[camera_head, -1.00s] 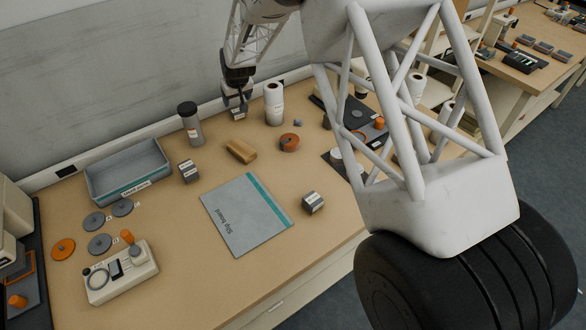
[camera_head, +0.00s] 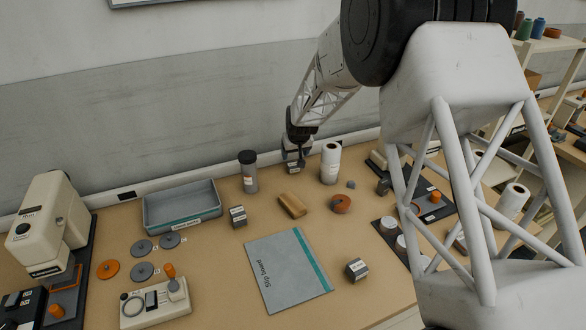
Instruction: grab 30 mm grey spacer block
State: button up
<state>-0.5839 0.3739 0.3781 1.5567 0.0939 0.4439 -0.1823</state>
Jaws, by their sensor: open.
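Three small dark grey blocks with white labels are in view; the labels are too small to read, so I cannot tell which is the 30 mm one. One block (camera_head: 292,168) is at the back by the wall, right at my gripper (camera_head: 296,156). A second block (camera_head: 238,216) stands right of the grey tray. A third block (camera_head: 356,269) stands right of the slip board. My gripper is open and points down over the back block, partly hiding it. I cannot tell whether the fingers are around the block or just above it.
A dark-capped grey cylinder (camera_head: 248,171) and a white roll (camera_head: 330,163) stand either side of my gripper. A wooden block (camera_head: 292,206) and orange-brown roll (camera_head: 341,204) lie in front. The tray (camera_head: 182,207) and slip board (camera_head: 288,270) are nearer. The wall is close behind.

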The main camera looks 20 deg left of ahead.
aim_at(294, 164)
jog(key=shift+o, duration=0.4)
jog(key=shift+m, duration=0.3)
jog(key=m, duration=0.2)
jog(key=m+g, duration=0.1)
jog(key=shift+w+a+f+h, duration=0.1)
jog(key=shift+w+a+h, duration=0.15)
jog(key=shift+w+h, duration=0.05)
jog(key=m, duration=0.4)
jog(key=m+g, duration=0.1)
jog(key=shift+w+a+m+h, duration=0.15)
jog(key=shift+w+m+h, duration=0.15)
jog(key=shift+m+h, duration=0.1)
jog(key=m, duration=0.3)
jog(key=shift+w+a+m+g+h, duration=0.1)
jog(key=shift+w+m+g+h, duration=0.1)
jog(key=shift+m+g+h, duration=0.15)
jog(key=m, duration=0.3)
jog(key=m+g, duration=0.1)
jog(key=m, duration=0.1)
jog(key=shift+w+r+h, duration=0.2)
jog(key=shift+w+h, duration=0.05)
jog(key=shift+h, duration=0.1)
jog(key=shift+f, duration=1.35)
